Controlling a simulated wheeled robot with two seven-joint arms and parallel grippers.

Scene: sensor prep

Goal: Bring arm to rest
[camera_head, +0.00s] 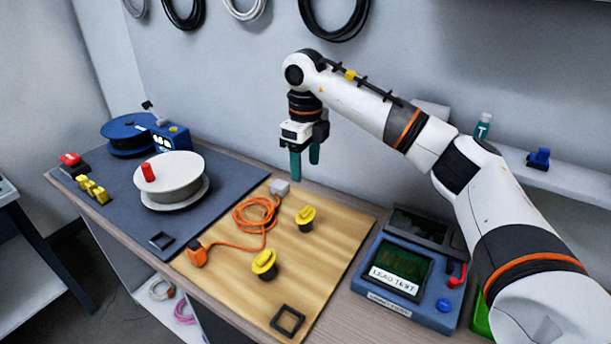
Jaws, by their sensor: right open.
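My right arm comes in from the right and bends over the back of the bench. My right gripper (304,165) points down with its green fingers open and nothing between them. It hangs above the rear edge of the wooden board (335,245). On that board lies a coiled orange cable (256,216) with a grey plug (279,187) at one end and an orange connector (196,254) at the other. Two yellow knobs, one nearer the back (306,215) and one nearer the front (264,263), stand on the board. My left gripper is not in view.
A blue lead tester (405,275) stands right of the board, below my arm. A white spool (172,180), a blue reel (127,133) and yellow pieces (92,190) are on the dark mat at left. A wall shelf (575,178) holds a bottle (482,127).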

